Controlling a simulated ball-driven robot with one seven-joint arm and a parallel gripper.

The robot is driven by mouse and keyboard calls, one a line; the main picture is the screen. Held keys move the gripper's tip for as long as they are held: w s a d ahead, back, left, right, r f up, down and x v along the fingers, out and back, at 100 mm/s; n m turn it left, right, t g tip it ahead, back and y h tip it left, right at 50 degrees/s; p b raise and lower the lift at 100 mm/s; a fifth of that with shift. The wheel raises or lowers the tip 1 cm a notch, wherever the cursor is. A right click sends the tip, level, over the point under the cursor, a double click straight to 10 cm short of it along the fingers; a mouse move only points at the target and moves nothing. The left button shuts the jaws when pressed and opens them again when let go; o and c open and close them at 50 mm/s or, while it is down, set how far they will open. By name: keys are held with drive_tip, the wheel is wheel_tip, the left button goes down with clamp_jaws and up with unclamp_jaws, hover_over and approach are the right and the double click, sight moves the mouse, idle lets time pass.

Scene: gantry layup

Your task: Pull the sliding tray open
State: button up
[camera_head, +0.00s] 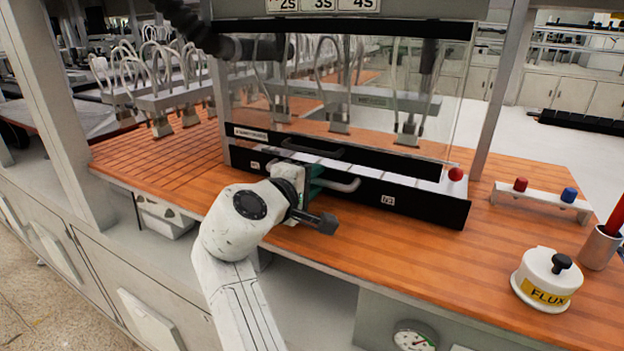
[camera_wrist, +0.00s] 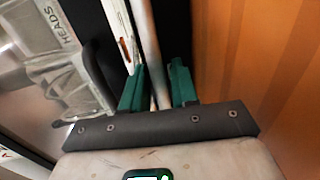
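The sliding tray (camera_head: 420,200) is the low black-fronted drawer at the base of the clear-windowed cabinet, with a row of white pieces along its top and a small label. Its pale bar handle (camera_head: 343,184) stands out from the front, left of the tray's middle. My gripper (camera_head: 313,181) is at the left part of this handle. In the wrist view the green fingers (camera_wrist: 157,75) lie close on both sides of the handle bar (camera_wrist: 145,30), and the bar fills the gap. The exact finger contact is too small to tell. The tray front sits beneath the cabinet.
A dark handle (camera_head: 312,149) is on the cabinet's lower frame above. A red ball (camera_head: 456,174) sits at the tray's right end. A rack (camera_head: 540,197) with red and blue knobs and a FLUX pot (camera_head: 546,279) stand right. The wooden bench (camera_head: 400,248) before the tray is clear.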

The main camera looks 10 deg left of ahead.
clamp_jaws()
drive_tip(key=shift+s, duration=0.15)
